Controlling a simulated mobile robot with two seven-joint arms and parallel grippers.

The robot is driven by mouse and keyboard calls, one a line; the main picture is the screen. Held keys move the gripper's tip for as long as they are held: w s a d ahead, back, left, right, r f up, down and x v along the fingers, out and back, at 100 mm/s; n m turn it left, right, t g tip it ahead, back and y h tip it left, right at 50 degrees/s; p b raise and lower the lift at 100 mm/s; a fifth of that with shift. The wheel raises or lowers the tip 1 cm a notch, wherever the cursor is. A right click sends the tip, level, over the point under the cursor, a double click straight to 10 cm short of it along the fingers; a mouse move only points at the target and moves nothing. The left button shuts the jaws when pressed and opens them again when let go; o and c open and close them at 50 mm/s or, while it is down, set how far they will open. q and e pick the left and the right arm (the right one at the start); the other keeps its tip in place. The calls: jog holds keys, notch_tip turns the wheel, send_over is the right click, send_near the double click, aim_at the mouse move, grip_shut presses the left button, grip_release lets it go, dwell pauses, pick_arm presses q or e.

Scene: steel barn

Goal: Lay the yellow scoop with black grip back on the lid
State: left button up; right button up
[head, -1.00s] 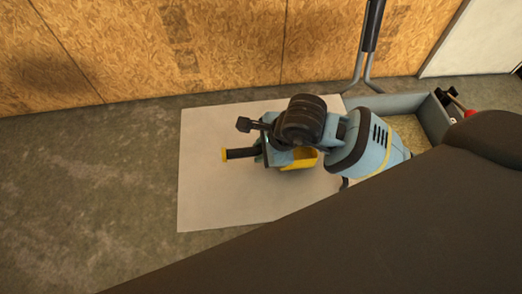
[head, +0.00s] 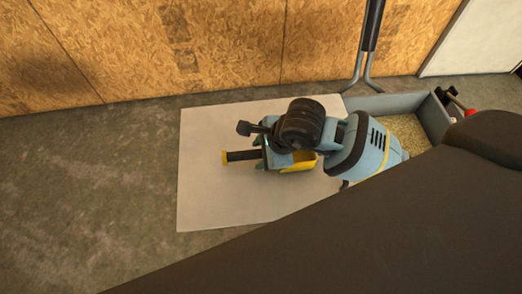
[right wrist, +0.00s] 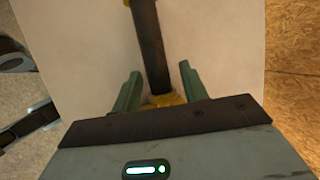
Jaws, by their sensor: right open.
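The yellow scoop (head: 301,164) with its black grip (head: 242,155) lies on the pale lid (head: 212,200), its grip pointing left in the head view. My right gripper (head: 262,156) is right above the scoop and hides part of it. In the right wrist view, the fingers of my right gripper (right wrist: 160,85) are open, one on each side of the black grip (right wrist: 150,45), with gaps between. A bit of the yellow scoop (right wrist: 165,99) shows near the gripper's palm. My left gripper is not in view.
A grey bin (head: 432,118) with grainy contents stands right of the lid, with a red and black object (head: 456,101) beyond it. A dark-handled tool (head: 370,40) leans at the board wall (head: 220,45). The floor at left is clear.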

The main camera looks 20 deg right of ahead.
jog(key=p+v, duration=0.1)
jog(key=v, duration=1.1)
jog(key=shift+c, duration=0.3)
dwell(0.6)
